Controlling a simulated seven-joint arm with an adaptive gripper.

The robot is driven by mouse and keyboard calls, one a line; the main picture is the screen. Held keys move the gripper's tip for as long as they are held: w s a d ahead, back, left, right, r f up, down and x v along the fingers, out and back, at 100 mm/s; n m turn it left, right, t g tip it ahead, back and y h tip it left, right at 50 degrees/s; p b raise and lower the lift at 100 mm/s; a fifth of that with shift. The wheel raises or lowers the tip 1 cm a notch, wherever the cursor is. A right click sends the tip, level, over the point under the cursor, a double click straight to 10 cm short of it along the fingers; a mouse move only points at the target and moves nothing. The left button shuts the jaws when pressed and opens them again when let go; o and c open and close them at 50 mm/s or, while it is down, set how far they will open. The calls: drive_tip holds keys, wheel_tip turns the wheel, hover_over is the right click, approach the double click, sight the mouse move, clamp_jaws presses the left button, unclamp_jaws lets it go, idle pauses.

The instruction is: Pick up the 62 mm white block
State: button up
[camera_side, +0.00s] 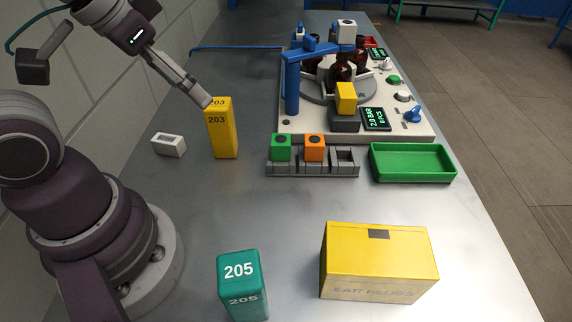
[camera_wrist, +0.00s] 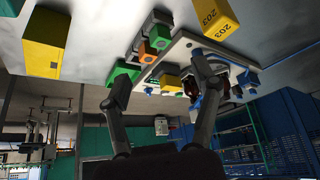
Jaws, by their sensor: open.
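Two white blocks show in the side view, and I cannot tell their sizes. One white block (camera_side: 168,146) lies on the table at the left, with a dark recess on its top. Another white block (camera_side: 346,31), with a dark round mark on top, sits high at the back on the machine near the blue arm. My gripper (camera_side: 206,101) is tilted down to the right, its tips overlapping the top of the yellow 203 block in the picture; contact cannot be told. In the wrist view my gripper (camera_wrist: 160,66) has its fingers wide apart with nothing held between them.
The yellow 203 block (camera_side: 222,135) stands right of the table's white block. A rack (camera_side: 312,170) holds a green and an orange block. A green tray (camera_side: 412,165), teal 205 block (camera_side: 242,285) and yellow box (camera_side: 378,265) stand around it. The table (camera_side: 200,215) is clear mid-left.

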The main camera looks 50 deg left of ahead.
drive_tip(key=n+g, duration=0.5)
drive_tip(key=n, duration=1.8)
approach(166, 138)
drive_tip(key=shift+n+g, duration=0.3)
drive_tip(key=shift+n, duration=0.3)
drive_tip(key=f, duration=1.1)
drive_tip(key=shift+w, duration=0.25)
clamp_jaws()
